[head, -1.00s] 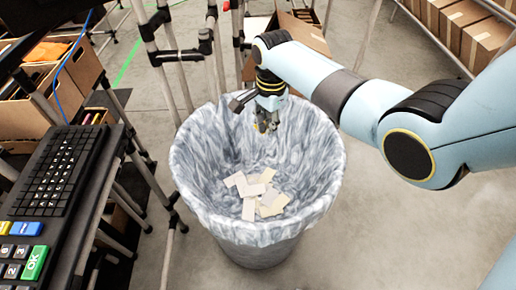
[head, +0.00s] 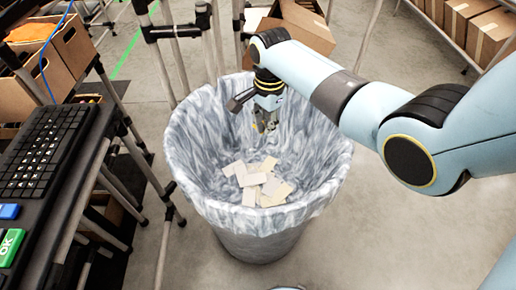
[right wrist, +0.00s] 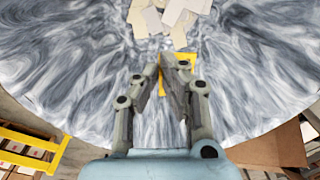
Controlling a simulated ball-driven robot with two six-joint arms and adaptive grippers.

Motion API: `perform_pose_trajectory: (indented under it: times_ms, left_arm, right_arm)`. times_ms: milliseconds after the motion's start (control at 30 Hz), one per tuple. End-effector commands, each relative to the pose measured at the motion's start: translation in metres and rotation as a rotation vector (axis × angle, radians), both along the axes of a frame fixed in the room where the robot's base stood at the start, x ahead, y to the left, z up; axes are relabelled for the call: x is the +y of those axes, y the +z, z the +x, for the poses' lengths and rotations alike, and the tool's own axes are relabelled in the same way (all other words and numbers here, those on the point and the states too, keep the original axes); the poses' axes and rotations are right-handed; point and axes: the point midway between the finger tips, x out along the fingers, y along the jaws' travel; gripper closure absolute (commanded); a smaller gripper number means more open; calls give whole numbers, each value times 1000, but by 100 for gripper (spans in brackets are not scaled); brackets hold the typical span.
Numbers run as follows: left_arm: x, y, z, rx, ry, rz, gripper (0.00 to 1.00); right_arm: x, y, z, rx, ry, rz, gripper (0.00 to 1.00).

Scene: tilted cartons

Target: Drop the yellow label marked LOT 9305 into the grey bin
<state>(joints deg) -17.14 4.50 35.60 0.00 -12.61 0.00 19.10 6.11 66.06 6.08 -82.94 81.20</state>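The grey bin (head: 190,165) stands on the floor in the middle of the head view, lined with a marbled grey-white bag. My right gripper (head: 267,128) points down inside its mouth, above the papers and near the far side. In the right wrist view, my right gripper (right wrist: 165,62) has its fingertips close together on a yellow label (right wrist: 191,60), which shows between and behind them. The fingers hide part of the label, and its print cannot be read. My left gripper is not in view.
Several pale labels (head: 249,196) lie at the bottom of the bin. A dark desk with a keyboard (head: 40,150) and a rack of cartons stand at the left. An open carton (head: 305,28) stands behind the bin. Floor to the right is clear.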

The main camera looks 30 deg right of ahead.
Motion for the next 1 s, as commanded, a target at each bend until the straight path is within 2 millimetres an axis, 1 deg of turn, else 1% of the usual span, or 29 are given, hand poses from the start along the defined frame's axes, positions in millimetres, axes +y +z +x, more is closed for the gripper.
perform_pose_trajectory:
  times_ms: [33, 200, 300, 567, 667, 767, 1000]
  left_arm:
    - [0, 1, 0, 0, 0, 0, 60]
    - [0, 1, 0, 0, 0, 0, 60]
    - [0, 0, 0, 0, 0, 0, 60]
    - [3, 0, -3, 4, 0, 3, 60]
    - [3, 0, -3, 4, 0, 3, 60]
    - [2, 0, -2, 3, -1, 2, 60]
    - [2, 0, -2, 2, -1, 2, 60]
  right_arm:
    - [0, 1, 0, 0, 0, 0, 100]
    - [0, 1, 0, 0, 0, 0, 78]
    - [0, 1, 0, 0, 0, 0, 67]
    - [0, 2, 0, -1, 0, 0, 67]
    - [0, 10, 1, -3, 0, -1, 67]
    - [-1, 27, 1, -5, 0, 0, 67]
    - [-1, 81, -1, -5, 0, -1, 67]
